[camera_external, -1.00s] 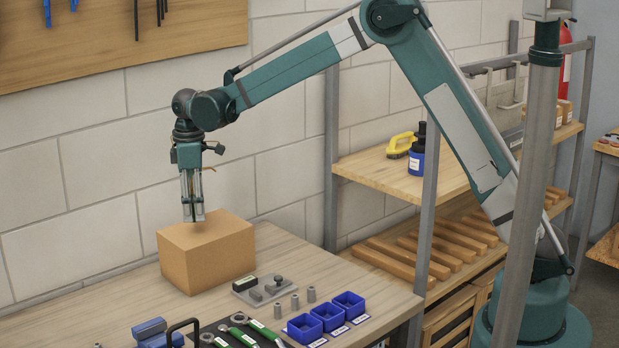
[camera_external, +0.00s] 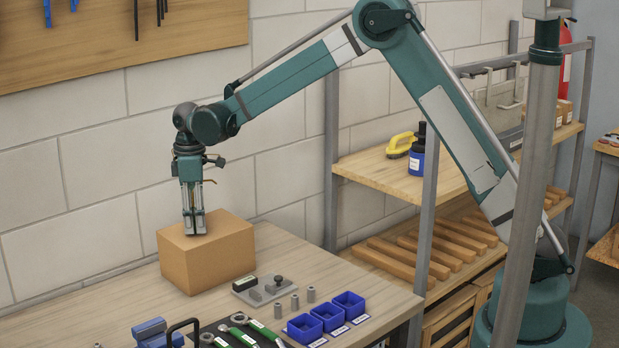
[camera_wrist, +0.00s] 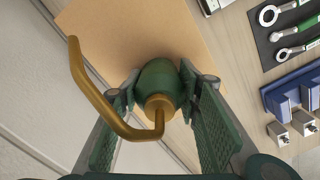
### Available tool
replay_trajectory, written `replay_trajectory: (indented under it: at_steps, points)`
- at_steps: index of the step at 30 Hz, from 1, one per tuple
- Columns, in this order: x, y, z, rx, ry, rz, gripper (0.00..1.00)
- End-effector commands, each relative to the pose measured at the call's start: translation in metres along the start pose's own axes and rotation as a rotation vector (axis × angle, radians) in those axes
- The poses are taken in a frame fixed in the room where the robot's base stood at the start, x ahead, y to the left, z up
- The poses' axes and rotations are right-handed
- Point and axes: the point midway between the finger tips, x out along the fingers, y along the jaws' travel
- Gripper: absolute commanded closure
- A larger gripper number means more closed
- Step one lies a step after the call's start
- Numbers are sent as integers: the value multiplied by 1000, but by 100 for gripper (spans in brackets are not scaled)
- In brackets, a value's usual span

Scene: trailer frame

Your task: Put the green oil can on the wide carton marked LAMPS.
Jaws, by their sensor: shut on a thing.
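The green oil can (camera_wrist: 158,78), with a brass cap and a bent brass spout, is between the two finger pads of my gripper (camera_external: 194,230) in the wrist view. My gripper is shut on it and points straight down. A wide plain brown carton (camera_external: 208,265) stands on the bench below the gripper; its top also shows behind the can in the wrist view (camera_wrist: 115,25). No LAMPS marking shows on its visible faces. The fingertips overlap the carton's top in the external view. The fingers mostly hide the can there, and I cannot tell whether it touches the carton.
On the bench (camera_external: 110,310), a grey fixture plate (camera_external: 262,292), several blue bins (camera_external: 328,316), wrenches on a dark mat (camera_external: 232,336) and a blue vise (camera_external: 152,332) stand in front of the carton. A block wall (camera_external: 90,190) is close behind. A shelf rack stands to the right.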

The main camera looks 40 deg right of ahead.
Motion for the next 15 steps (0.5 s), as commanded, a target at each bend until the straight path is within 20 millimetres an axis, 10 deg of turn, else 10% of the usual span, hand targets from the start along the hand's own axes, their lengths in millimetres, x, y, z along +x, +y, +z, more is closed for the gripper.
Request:
replay_trajectory:
  at_steps: [4,5,7,15]
  points:
    - [4,0,0,0,0,0,85]
    - [3,0,0,0,0,0,62]
    - [3,0,0,0,0,0,53]
    - [3,0,0,0,0,0,52]
